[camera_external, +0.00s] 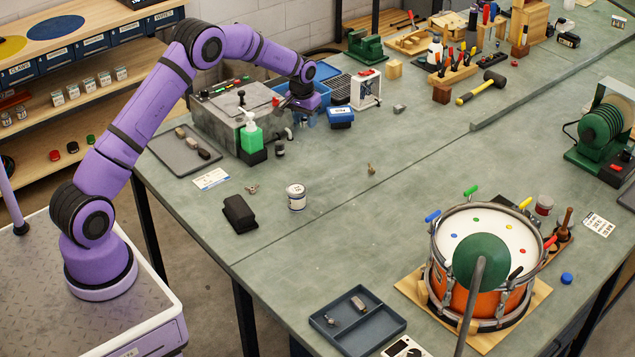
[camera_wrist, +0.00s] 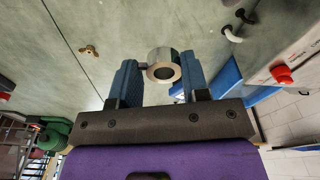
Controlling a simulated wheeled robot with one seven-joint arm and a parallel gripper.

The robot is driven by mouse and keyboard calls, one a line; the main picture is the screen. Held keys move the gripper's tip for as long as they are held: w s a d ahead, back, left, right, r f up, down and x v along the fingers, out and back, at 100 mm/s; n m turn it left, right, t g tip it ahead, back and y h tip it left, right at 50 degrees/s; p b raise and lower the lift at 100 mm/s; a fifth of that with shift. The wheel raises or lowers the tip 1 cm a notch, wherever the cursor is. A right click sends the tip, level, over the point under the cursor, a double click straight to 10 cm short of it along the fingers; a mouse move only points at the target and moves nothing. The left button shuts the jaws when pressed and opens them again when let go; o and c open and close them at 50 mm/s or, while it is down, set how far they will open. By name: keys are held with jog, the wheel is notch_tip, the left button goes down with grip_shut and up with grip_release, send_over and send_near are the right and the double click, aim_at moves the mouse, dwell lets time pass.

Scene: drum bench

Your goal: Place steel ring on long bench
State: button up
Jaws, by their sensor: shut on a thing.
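The steel ring (camera_wrist: 158,55) is a short shiny cylinder with a round hole, held between the tips of my gripper's two blue fingers in the wrist view. My gripper (camera_wrist: 161,72) is shut on it. In the external view my gripper (camera_external: 304,121) points down by the grey metal box near the bench's far left part, and the ring is too small to make out there. The long bench (camera_external: 330,215) has a grey-green top and fills the background under the ring in the wrist view. The gap between ring and bench cannot be told.
The grey metal box (camera_external: 216,117), a green soap bottle (camera_external: 251,136), a blue box (camera_external: 340,115) and a white-framed unit (camera_external: 366,90) stand close around my gripper. A small brass piece (camera_external: 371,169) and a paint tin (camera_external: 296,197) are nearer. The bench's middle is largely clear.

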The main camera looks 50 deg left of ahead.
jog(key=s+d+r+m, duration=0.3)
jog(key=s+d+r, duration=0.1)
jog(key=s+d, duration=0.25)
jog(key=s+d+r+m, duration=0.35)
jog(key=s+d, duration=0.25)
jog(key=s, duration=0.2)
jog(key=s+f+n, duration=0.1)
jog(key=s+f, duration=0.2)
jog(key=f, duration=0.3)
jog(key=s+f+n, duration=0.1)
jog(key=s+f, duration=0.1)
jog(key=f, duration=0.4)
jog(key=s+f+n, duration=0.1)
jog(key=s+f, duration=0.2)
jog(key=f, duration=0.3)
jog(key=shift+s+d, duration=0.25)
jog(key=shift+s, duration=0.05)
notch_tip(320, 180, up, 10)
jog(key=r, duration=0.1)
jog(key=n, duration=0.3)
send_over(303, 150)
notch_tip(303, 150, down, 5)
jog(key=shift+m, duration=0.25)
jog(key=f, duration=1)
jog(key=shift+s+d+f, duration=0.1)
jog(key=shift+s+f, duration=0.1)
jog(key=shift+f, duration=0.15)
